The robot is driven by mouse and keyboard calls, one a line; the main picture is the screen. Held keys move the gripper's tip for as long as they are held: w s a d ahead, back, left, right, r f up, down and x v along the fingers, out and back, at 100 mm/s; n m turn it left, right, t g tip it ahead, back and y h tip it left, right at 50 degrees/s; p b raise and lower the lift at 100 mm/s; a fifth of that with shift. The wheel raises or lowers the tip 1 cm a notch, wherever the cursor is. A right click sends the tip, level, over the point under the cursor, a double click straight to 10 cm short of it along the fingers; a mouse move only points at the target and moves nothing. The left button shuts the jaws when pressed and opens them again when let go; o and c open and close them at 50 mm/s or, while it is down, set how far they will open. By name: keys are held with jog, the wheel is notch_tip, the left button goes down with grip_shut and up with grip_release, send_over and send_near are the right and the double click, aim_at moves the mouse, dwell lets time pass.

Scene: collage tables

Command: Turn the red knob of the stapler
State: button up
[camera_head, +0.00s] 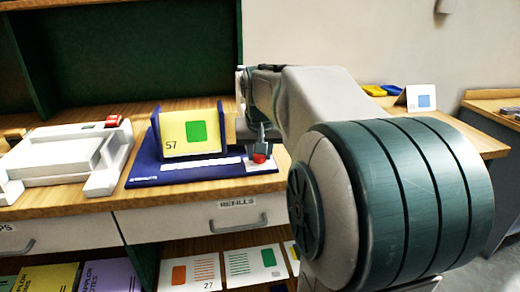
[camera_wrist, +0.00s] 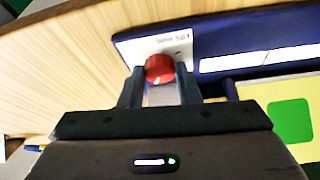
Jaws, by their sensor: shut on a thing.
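The stapler (camera_head: 145,171) is a dark blue device on the wooden table, with a yellow card marked 57 and a green square standing in it. Its red knob (camera_head: 260,158) is at the right front corner, on a light plate. In the wrist view the red knob (camera_wrist: 159,68) sits between the two dark fingers, beside the printed plate (camera_wrist: 130,47). My gripper (camera_head: 262,143) points down over this corner and is shut on the knob; it also shows in the wrist view (camera_wrist: 159,82).
A white machine with a red part (camera_head: 65,155) stands left of the stapler. Drawers (camera_head: 200,220) and a shelf with cards lie below the tabletop. A blue-square card (camera_head: 421,98) and yellow and blue items stand at the back right. My arm covers the right side.

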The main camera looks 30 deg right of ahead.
dwell(0.4)
jog(key=o, duration=1)
jog(key=p+v, duration=0.3)
jog(key=v, duration=1.1)
jog(key=shift+a+f, duration=0.1)
jog(key=s+a+f+n+p, duration=0.1)
jog(key=s+a+f+p, duration=0.1)
jog(key=s+a+p, duration=0.2)
jog(key=s+a+f+n+y+p, duration=0.1)
jog(key=s+a+f+n+p, duration=0.1)
jog(key=s+p, duration=0.3)
jog(key=s+a+f+n+g+p, duration=0.1)
jog(key=s+a+f+p, duration=0.1)
jog(key=s+a+p, duration=0.3)
jog(key=shift+s+a+y+p, duration=0.1)
jog(key=shift+a+y+p, duration=0.3)
jog(key=shift+p, duration=0.65)
